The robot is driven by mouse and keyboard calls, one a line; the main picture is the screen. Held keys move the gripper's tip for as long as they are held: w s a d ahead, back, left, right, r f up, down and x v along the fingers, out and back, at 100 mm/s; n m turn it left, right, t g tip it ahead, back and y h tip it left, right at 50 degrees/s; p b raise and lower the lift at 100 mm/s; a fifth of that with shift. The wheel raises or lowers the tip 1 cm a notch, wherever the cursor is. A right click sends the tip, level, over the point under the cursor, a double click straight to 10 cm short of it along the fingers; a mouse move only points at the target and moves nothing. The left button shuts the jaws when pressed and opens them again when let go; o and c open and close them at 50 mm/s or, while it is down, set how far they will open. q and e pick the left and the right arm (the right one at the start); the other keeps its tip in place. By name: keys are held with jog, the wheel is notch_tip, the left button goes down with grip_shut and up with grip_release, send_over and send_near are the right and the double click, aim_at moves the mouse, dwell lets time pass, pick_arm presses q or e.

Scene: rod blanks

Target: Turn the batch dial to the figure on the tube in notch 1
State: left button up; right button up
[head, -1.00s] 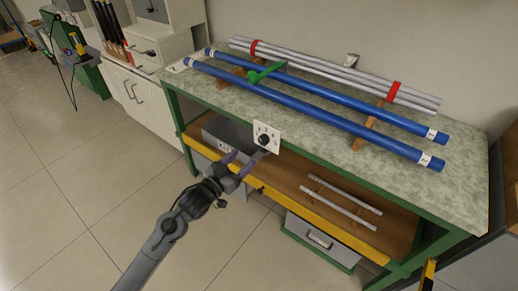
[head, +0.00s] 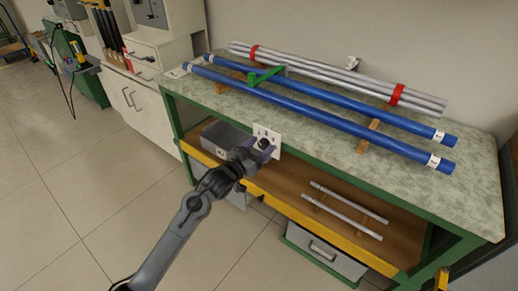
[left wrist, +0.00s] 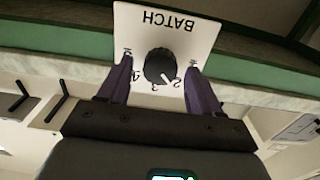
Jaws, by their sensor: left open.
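The batch dial is a black round knob (left wrist: 160,67) on a white plate (left wrist: 190,22) marked BATCH, upside down in the left wrist view. Its pale pointer mark faces the figure 2. In the head view the plate (head: 272,133) stands at the bench's front edge. My left gripper (head: 261,150) is at the plate; in the left wrist view its open purple fingers (left wrist: 160,74) flank the knob, with gaps on both sides. Two blue tubes (head: 330,115) lie on wooden rests (head: 369,135) on the bench. Their white end labels (head: 434,160) are too small to read. I cannot tell which is notch 1.
Grey rods tied with red bands (head: 330,73) lie behind the tubes. Below the benchtop (head: 462,190), a shelf (head: 285,185) holds a grey box (head: 226,137) and two thin rods (head: 345,208). The floor in front is clear.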

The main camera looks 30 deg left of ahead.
pick_arm(q)
jog(key=c, duration=1)
jog(key=shift+r+m+p, duration=0.15)
jog(key=shift+m+p, duration=0.25)
jog(key=shift+p, duration=0.35)
jog(key=shift+c, duration=0.2)
jog(key=m+p, duration=0.2)
jog(key=p, duration=0.1)
jog(key=shift+r+m, duration=0.1)
jog(key=shift+m, duration=0.3)
jog(key=m+p, duration=0.3)
jog(key=shift+d, duration=0.1)
jog(key=shift+f+m+p, duration=0.25)
jog(key=shift+m+p, duration=0.5)
jog(key=shift+m, duration=0.35)
